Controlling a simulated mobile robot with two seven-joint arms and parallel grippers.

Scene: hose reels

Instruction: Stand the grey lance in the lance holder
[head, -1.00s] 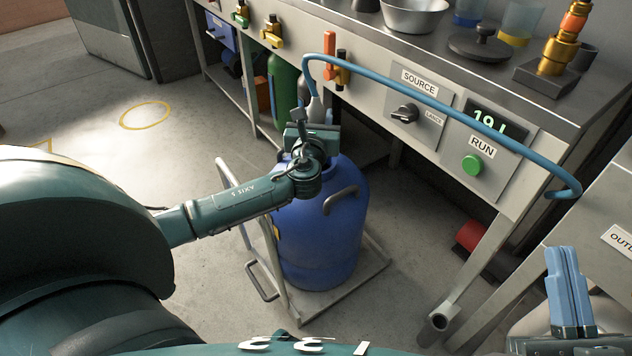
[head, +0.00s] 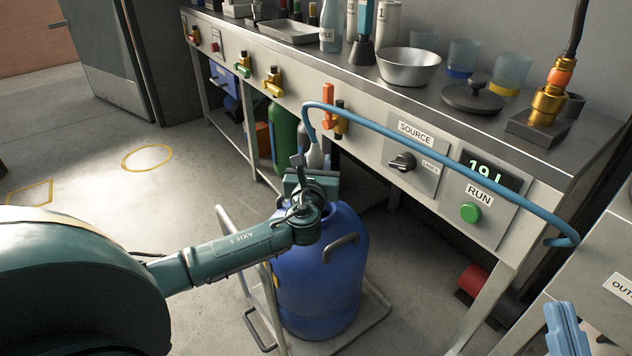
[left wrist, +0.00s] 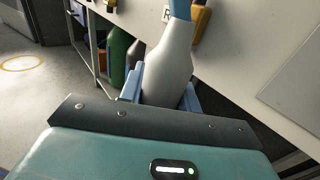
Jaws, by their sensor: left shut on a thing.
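The grey lance (left wrist: 168,65) is pale and bottle-shaped, with a blue hose at its top. My left gripper (left wrist: 161,92) is shut on it, one blue finger on each side. In the head view the lance (head: 315,157) shows only as a small pale part behind my left gripper (head: 308,188), above the blue drum (head: 318,275). Its lower end is hidden. The blue hose (head: 440,158) arches from it to the right, across the bench front. My right gripper (head: 566,328) is at the lower right, fingers together, empty. I cannot tell which thing is the lance holder.
The drum stands on a low trolley (head: 365,325) in front of the bench (head: 470,240). Orange and dark fittings (head: 328,105) stick out from the bench front near the hose. A panel has a SOURCE knob (head: 402,162) and a green RUN button (head: 470,212). Open floor lies left.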

